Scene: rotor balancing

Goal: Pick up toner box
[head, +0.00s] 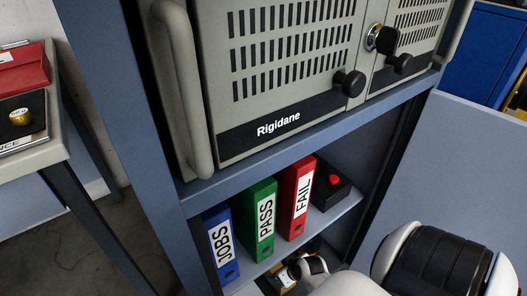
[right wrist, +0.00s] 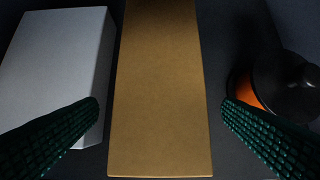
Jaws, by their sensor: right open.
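A plain brown box (right wrist: 160,60), which may be the toner box, stands in the middle of the right wrist view; no label shows on it. My right gripper (right wrist: 160,104) is open, with one ridged finger on each side of the brown box. Whether the fingers touch it I cannot tell. In the head view my right arm reaches into the lowest part of the cabinet, and its fingers are hidden there. My left gripper is not in view.
A pale grey box (right wrist: 50,70) is close on the left of the brown box, by the left finger. A black round object (right wrist: 288,85) with orange is at the right finger. Above, a shelf (head: 341,212) holds blue (head: 221,245), green (head: 261,220) and red (head: 294,198) binders.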

